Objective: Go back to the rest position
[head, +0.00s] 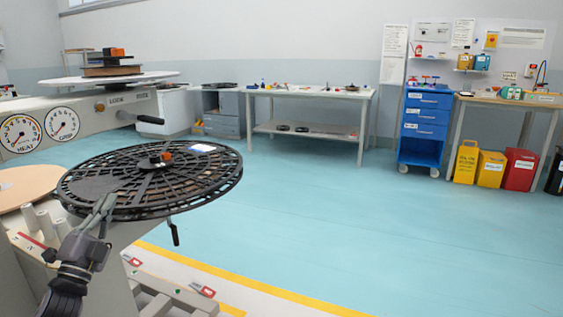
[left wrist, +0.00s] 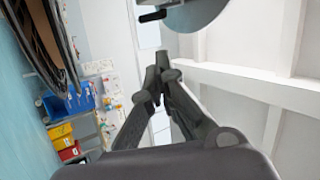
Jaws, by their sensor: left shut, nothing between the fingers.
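My left gripper (head: 104,207) is at the lower left of the head view, at the near edge of a large black slotted reel plate (head: 208,187). It overlaps the plate's rim in the picture; I cannot tell whether it touches. In the left wrist view the gripper's fingers (left wrist: 163,70) meet at the tips, shut and empty. The plate lies flat, with an orange knob and a white label on top. My right gripper is in neither view.
A station with two dials (head: 62,124) and a black crank handle (head: 151,119) stands at left. A white table (head: 310,92), a blue drawer cart (head: 425,118) and coloured bins (head: 490,168) line the back wall. The blue floor (head: 330,210) between is clear.

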